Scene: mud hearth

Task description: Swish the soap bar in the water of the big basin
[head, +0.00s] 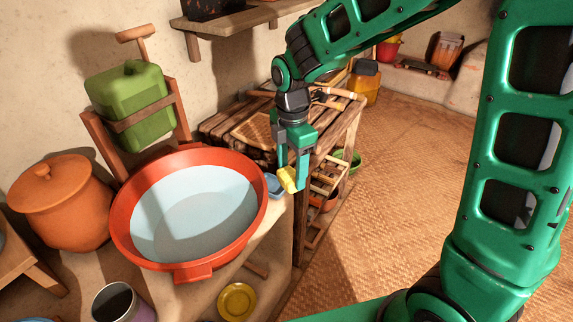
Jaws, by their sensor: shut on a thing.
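The big basin (122,228) is wide and orange-red, with pale blue water (195,212) in it. It stands at the left of the head view on a mud ledge. My gripper (291,180) points down just right of the basin's rim. It is shut on a yellow soap bar (288,179), which is held outside the basin. A small blue dish (272,184) sits just left of the soap, partly hidden by it. I cannot tell how high the soap is above the ledge.
A green jerrycan (130,105) in a wooden stand is behind the basin. A lidded clay pot (62,203) is to its left. A dark-mouthed cup (115,303) and a yellow bowl (237,301) are in front. A wooden rack (335,170) stands behind my gripper. Open floor lies right.

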